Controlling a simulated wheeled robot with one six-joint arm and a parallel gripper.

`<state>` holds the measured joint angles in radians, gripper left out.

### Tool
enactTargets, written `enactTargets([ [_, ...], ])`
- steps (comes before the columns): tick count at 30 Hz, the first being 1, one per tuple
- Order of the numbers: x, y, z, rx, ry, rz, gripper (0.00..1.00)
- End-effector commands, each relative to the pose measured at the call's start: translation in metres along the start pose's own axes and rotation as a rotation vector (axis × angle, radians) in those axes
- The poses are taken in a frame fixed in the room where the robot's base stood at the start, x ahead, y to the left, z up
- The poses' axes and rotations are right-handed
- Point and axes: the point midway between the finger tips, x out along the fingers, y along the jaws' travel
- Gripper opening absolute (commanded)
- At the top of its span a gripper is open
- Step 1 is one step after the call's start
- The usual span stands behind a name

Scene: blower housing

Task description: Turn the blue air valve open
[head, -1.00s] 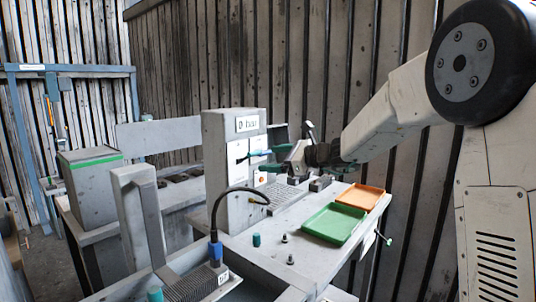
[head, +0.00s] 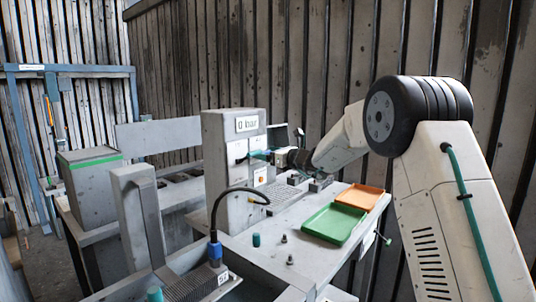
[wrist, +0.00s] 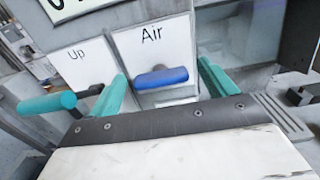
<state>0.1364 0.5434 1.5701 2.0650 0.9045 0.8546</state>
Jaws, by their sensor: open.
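The blue air valve (wrist: 161,77) is a short handle lying about level across the white panel marked "Air" (wrist: 152,45) in the wrist view. My gripper (wrist: 163,70) is open, with one teal finger to the left of the handle and one to the right. Both fingers look apart from it, though the exact depth is hard to judge. In the head view my gripper (head: 268,156) is at the front of the grey housing (head: 222,180), and the valve is too small to make out there.
A teal-ended lever (wrist: 47,104) sits left of my gripper by the "Up" panel (wrist: 83,62). The display (head: 246,124) appears to read 0 bar. A green tray (head: 334,223) and an orange tray (head: 359,197) lie on the bench. A black cable (head: 222,201) arches before the housing.

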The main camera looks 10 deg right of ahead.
Motion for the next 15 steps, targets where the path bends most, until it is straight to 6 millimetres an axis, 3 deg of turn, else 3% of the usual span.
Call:
enactTargets([
  [6,0.0005,0.0002,-0.0001,0.000,0.000,0.000,0.84],
  [11,0.0003,0.0000,-0.0001,0.000,0.000,0.000,0.42],
  [15,0.0001,-0.0001,-0.0001,-0.001,0.000,0.000,0.39],
])
